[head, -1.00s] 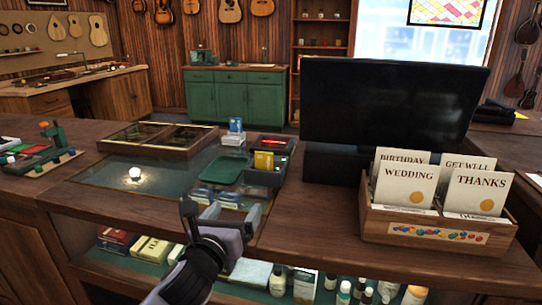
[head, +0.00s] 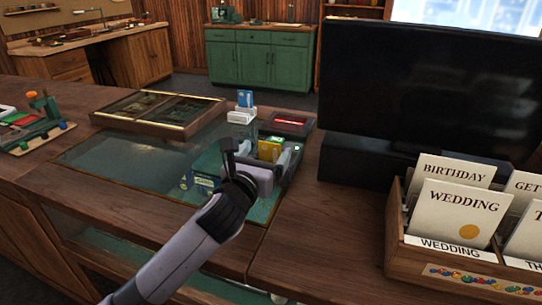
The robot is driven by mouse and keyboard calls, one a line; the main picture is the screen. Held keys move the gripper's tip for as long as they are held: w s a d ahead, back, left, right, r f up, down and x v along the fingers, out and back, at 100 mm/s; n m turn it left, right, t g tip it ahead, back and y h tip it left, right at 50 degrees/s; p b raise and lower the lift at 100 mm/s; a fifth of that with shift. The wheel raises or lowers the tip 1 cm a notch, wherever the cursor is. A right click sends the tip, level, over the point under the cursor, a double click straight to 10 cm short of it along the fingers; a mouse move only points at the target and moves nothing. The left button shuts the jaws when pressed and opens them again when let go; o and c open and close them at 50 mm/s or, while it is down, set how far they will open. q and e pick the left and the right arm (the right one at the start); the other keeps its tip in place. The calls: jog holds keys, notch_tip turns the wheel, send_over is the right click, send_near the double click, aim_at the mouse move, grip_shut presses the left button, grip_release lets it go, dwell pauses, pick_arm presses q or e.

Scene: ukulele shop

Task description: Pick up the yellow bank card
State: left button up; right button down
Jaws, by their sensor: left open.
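The yellow bank card (head: 270,146) stands upright in a dark grey holder on the counter, near the left edge of the black monitor. My left gripper (head: 262,152) is open and reaches over the front of this holder. One finger is left of the card and the other is right of it in the picture. I see no contact with the card, and the gap in depth is hard to judge. The gripper hides the card's lower part and most of the holder. My right gripper is not in view.
A white stand (head: 242,116) with a blue card is just behind. A dark box with a red item (head: 288,122) is behind right. A green tray (head: 206,161) is partly hidden at left. The black monitor (head: 425,85) and card rack (head: 455,258) stand right. The glass (head: 125,165) is clear at left.

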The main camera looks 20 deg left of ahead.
aim_at(270, 147)
pick_arm(q)
jog(key=shift+w+d, duration=0.1)
jog(key=shift+w, duration=2.7)
jog(key=c, duration=1)
